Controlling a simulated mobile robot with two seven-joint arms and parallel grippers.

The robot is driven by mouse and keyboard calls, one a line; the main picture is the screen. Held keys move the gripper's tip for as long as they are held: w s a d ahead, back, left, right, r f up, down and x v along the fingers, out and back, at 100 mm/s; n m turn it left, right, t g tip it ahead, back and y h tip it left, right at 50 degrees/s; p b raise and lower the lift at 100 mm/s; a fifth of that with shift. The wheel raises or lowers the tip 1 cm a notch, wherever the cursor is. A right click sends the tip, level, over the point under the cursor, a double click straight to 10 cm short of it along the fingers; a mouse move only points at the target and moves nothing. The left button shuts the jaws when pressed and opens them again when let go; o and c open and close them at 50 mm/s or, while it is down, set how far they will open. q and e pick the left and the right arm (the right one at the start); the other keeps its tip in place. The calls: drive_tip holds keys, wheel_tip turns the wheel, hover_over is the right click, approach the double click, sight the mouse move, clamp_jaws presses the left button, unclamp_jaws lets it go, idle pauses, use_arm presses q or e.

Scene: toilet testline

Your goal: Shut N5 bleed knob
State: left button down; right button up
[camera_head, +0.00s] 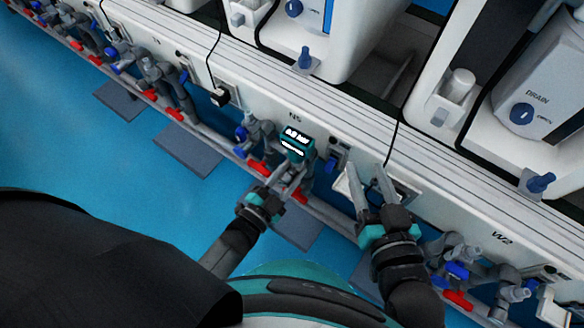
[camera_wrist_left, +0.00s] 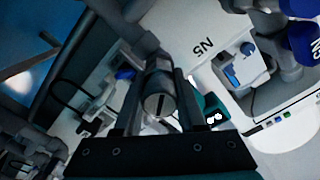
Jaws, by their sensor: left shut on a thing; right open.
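The N5 station is marked by its label (camera_head: 295,117) on the white bench front, which also shows in the left wrist view (camera_wrist_left: 204,47). A teal gauge with a lit display (camera_head: 296,142) stands on the pipework below the label. My left gripper (camera_head: 287,178) reaches in just below the gauge, shut on a small grey part. In the left wrist view a round slotted grey end, apparently the N5 bleed knob (camera_wrist_left: 159,104), sits between the fingers. The fingers hide most of it in the head view. My right gripper (camera_head: 369,184) is open and empty, before the bench front to the right.
Red valve handles (camera_head: 259,167) and blue knobs (camera_head: 241,133) sit close beside my left gripper. A rail runs along the bench below them. A cable (camera_head: 392,145) hangs near my right gripper. The W2 pipework (camera_head: 460,270) is at lower right.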

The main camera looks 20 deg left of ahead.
use_arm(q)
drive_tip(key=m, duration=0.3)
drive_tip(key=shift+w, duration=0.1)
drive_tip(key=m, duration=0.2)
drive_tip(key=shift+m, duration=1.2)
use_arm(e)
drive_tip(key=shift+s+a+r+t, duration=0.1)
drive_tip(key=shift+s+a+t, duration=0.1)
drive_tip(key=shift+t, duration=0.2)
use_arm(q)
drive_tip(key=shift+c, duration=2.4)
unclamp_jaws()
use_arm(e)
drive_tip(key=shift+w+r, duration=0.1)
drive_tip(key=shift+r, duration=0.05)
use_arm(q)
drive_tip(key=shift+r, duration=0.1)
use_arm(e)
drive_tip(key=shift+w+r, duration=0.1)
